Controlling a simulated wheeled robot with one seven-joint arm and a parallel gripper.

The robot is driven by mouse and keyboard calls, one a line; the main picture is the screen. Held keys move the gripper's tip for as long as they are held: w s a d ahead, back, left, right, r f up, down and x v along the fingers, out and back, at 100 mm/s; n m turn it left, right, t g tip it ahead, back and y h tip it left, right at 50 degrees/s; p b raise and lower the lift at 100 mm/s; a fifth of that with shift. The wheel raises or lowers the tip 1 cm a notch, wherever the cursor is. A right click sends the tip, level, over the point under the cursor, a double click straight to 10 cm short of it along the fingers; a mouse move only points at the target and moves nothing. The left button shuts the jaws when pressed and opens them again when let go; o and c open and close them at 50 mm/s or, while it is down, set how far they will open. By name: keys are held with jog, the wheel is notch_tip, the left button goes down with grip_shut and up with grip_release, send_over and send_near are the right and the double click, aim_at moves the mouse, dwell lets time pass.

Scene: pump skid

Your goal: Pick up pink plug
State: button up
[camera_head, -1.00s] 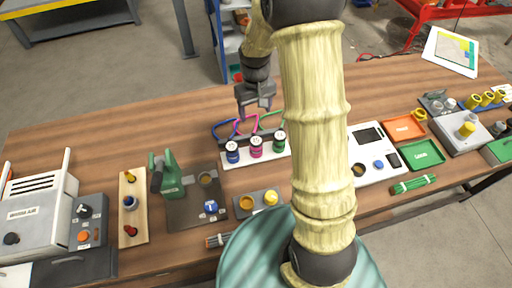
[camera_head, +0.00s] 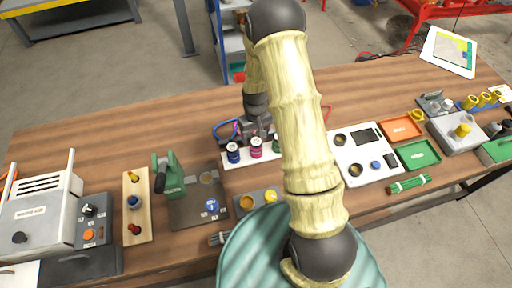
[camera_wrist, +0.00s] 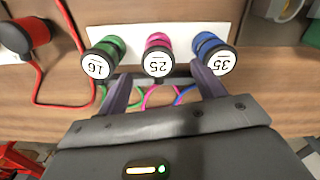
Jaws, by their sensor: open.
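The pink plug (camera_head: 256,148) stands in the middle of a row of three on a white base strip. It also shows in the wrist view (camera_wrist: 158,62), marked 25. A blue plug (camera_wrist: 213,55) marked 35 and a green plug (camera_wrist: 101,62) marked 16 flank it. My gripper (camera_wrist: 160,90) is open, and its two fingers point toward the row on either side of the pink plug's place. It appears short of the plug and not touching it. In the head view my gripper (camera_head: 258,128) is just behind the plugs, partly hidden by my arm, which also covers the green plug's side.
A blue hose loop (camera_head: 224,130) and other coloured cables curve behind the plugs. A green device (camera_head: 172,172) on a grey plate stands to the left. A white panel (camera_head: 360,158) and an orange tray (camera_head: 401,128) lie to the right. The table's back left is clear.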

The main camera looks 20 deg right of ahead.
aim_at(256, 141)
jog(key=shift+w+d+f+p, duration=0.1)
jog(key=shift+f+p, duration=1.2)
jog(key=shift+f, duration=1.3)
jog(key=c, duration=1.2)
notch_tip(256, 141, up, 10)
jog(key=b, duration=0.3)
